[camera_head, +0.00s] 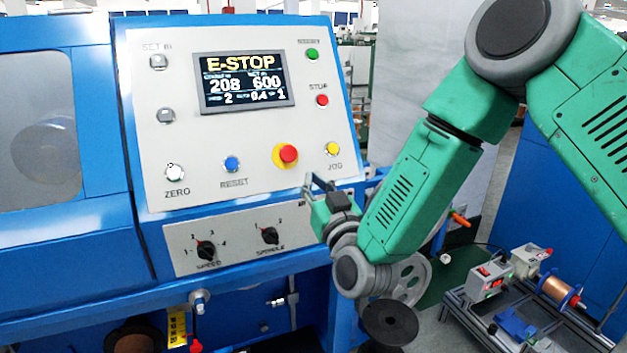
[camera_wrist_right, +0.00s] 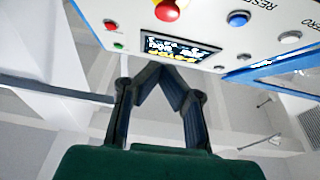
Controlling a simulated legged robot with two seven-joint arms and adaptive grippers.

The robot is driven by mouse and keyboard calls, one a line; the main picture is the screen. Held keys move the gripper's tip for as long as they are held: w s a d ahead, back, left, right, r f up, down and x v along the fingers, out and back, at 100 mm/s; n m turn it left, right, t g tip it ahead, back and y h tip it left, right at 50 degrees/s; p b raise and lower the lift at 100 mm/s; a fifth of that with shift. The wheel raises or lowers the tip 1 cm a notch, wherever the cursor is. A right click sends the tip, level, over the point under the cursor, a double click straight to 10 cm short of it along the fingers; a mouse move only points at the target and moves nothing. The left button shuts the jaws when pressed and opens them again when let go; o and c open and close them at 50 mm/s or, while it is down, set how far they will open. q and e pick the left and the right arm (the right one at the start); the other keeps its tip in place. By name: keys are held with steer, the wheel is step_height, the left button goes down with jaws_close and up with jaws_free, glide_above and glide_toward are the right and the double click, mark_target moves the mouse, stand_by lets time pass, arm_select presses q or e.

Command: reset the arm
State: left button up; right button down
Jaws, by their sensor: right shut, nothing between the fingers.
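My right arm, green with grey joints, comes in from the right in the head view. Its right gripper (camera_head: 318,183) is shut and empty, in front of the lower right of the white control panel (camera_head: 205,130). It is just below and right of the red emergency-stop button (camera_head: 288,153) and below the yellow JOG button (camera_head: 333,149). In the wrist view the dark fingers (camera_wrist_right: 158,72) meet at their tips, with the red button (camera_wrist_right: 167,10) beyond them and apart from them. My left gripper is not in view.
The panel's display (camera_head: 242,82) reads E-STOP. A blue RESET button (camera_head: 232,164) and two black knobs (camera_head: 206,250) lie left of the gripper. A black spool (camera_head: 390,322) is below the arm. A stand with a copper spool (camera_head: 556,291) is at the lower right.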

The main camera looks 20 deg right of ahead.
steer(key=shift+s+r, duration=0.1)
steer(key=s+f+g+b, duration=0.1)
steer(key=s+f+g, duration=0.25)
steer(key=f, duration=0.55)
steer(key=s+f+n+g+y+b, duration=0.1)
steer(key=s+f+g, duration=0.25)
steer(key=f, duration=0.55)
steer(key=s+f+g+b, duration=0.1)
steer(key=s+f+g, duration=0.1)
steer(key=s+f, duration=0.5)
steer(key=s+d+f+g, duration=0.2)
steer(key=s+f+g, duration=0.1)
steer(key=s+f, duration=0.3)
steer(key=s+d+f+g+h+b, duration=0.1)
steer(key=s+d+f+g, duration=0.2)
steer(key=s+f, duration=0.3)
steer(key=s+d+f+g+b, duration=0.1)
steer(key=s+f+g, duration=0.4)
steer(key=s, duration=0.8)
steer(key=shift+s+d+f+m+h, duration=0.2)
steer(key=shift+d+f+m+h, duration=0.2)
steer(key=shift+d, duration=0.5)
steer(key=shift+w, duration=0.15)
